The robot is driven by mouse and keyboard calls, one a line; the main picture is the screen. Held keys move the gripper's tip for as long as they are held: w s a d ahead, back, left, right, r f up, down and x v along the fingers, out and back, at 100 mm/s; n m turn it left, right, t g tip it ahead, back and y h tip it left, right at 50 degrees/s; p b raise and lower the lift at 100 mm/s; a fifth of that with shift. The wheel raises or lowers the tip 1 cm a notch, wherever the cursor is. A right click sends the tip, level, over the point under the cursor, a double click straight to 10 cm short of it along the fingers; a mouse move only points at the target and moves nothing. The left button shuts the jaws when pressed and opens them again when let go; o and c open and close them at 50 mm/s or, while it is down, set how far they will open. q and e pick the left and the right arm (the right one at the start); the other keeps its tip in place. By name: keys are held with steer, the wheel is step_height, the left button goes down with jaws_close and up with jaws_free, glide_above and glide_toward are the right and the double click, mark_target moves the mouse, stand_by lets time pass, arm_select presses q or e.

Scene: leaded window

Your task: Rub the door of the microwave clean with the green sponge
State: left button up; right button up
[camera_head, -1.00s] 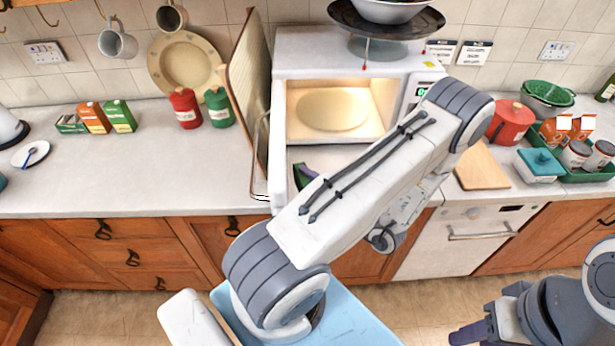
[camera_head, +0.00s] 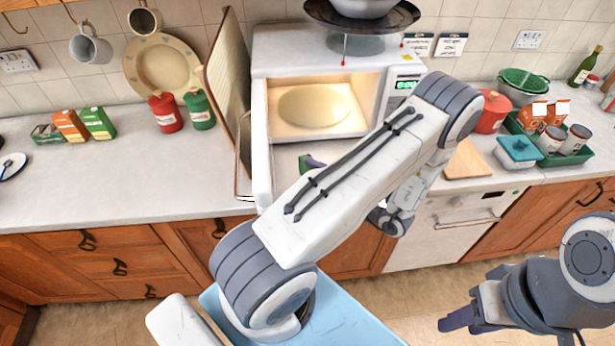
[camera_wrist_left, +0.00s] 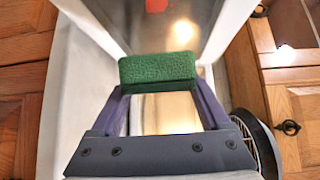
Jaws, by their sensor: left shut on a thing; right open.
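The white microwave (camera_head: 330,49) stands on the counter with its cavity lit. Its door (camera_head: 262,150) is swung open at the left, seen nearly edge-on. My left gripper (camera_head: 313,162) is between the door and my arm, in front of the cavity; my arm hides most of it. It is shut on the green sponge (camera_wrist_left: 157,68), which shows whole across the fingertips in the left wrist view. A glossy dark panel (camera_wrist_left: 165,32) with reflections lies beyond the sponge; I cannot tell whether they touch. My right gripper (camera_head: 460,317) is open and empty, low at the right.
A dark plate with a bowl (camera_head: 362,14) sits above the microwave. Red and green canisters (camera_head: 165,113) stand further left. The left front counter is clear.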

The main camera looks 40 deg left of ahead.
stand_by(0.3)
arm_select(q)
steer(key=shift+w+d, duration=0.35)
steer(key=shift+w, duration=0.35)
steer(key=shift+w+d, duration=0.3)
steer(key=shift+w, duration=0.4)
